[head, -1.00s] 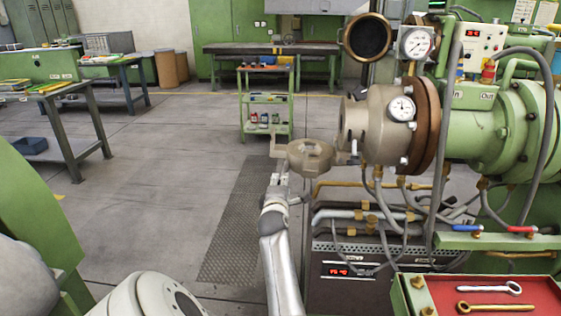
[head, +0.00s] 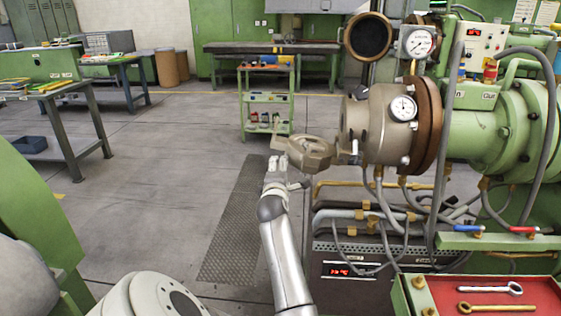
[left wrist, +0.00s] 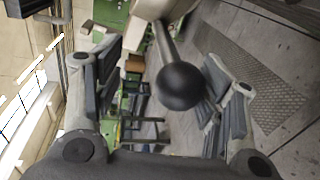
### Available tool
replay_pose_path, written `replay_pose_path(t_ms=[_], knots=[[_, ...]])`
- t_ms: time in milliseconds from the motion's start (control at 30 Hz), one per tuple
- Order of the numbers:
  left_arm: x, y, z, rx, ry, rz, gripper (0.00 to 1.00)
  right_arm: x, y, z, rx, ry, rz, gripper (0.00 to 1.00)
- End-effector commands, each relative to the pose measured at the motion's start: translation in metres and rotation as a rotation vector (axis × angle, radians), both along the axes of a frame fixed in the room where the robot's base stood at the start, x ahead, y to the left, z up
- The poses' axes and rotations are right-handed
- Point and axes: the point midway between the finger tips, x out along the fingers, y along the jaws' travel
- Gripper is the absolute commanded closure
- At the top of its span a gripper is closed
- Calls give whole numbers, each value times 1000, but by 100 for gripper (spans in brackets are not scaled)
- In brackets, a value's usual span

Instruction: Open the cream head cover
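The cream head cover (head: 312,153) juts out at the front left of the cream extruder head (head: 378,122), turned away from the head's end face. A short arm sticks out at its far left. My left gripper (head: 278,164) is just below and left of the cover in the head view. In the left wrist view, a black ball knob (left wrist: 181,87) on a pale rod (left wrist: 164,40) sits between the spread fingers of this gripper (left wrist: 160,108), nearer the right finger. I cannot tell whether it touches. My right gripper is not in view.
A red tray (head: 535,297) with wrenches lies at the lower right. Hoses and brass pipes (head: 385,190) hang below the head. A green trolley (head: 266,112) stands behind. The floor (head: 150,180) to the left is open.

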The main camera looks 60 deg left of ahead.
Motion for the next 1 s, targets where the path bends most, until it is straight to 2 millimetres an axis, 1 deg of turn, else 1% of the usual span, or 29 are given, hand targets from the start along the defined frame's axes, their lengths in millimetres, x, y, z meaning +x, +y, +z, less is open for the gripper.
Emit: replay_pose_path(t_ms=[33,100,200,300,400,733,1000], knots=[[2,-1,20,9,-19,-1,42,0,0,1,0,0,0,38],[2,-1,34,10,-19,-1,42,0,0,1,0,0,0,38],[3,-1,49,11,-20,-2,42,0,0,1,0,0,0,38],[2,-1,58,11,-17,-3,42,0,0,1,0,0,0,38],[2,-1,62,10,-17,-3,42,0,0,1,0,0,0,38],[2,-2,63,9,-15,-4,42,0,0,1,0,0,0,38],[-7,-15,66,8,-14,-4,42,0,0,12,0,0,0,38]])
